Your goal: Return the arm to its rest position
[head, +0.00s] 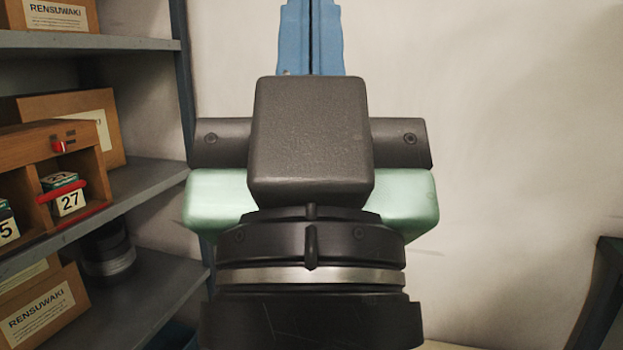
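My gripper (311,38) is in the middle of the head view, seen from behind. Its wide pale green body shows behind a dark block and a black wrist with a silver band. Two blue fingers point up, side by side, with only a thin dark seam between them, so it looks shut. The top edge of the picture cuts off the finger ends. No held object shows. The dark block hides the base of the fingers.
On the left, a grey shelf unit (150,187) holds cardboard boxes (72,108), a wooden box (84,160) with number-labelled items, and a dark round object (108,262). A pale bare wall (520,130) fills the right. A dark object (603,295) stands at the lower right edge.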

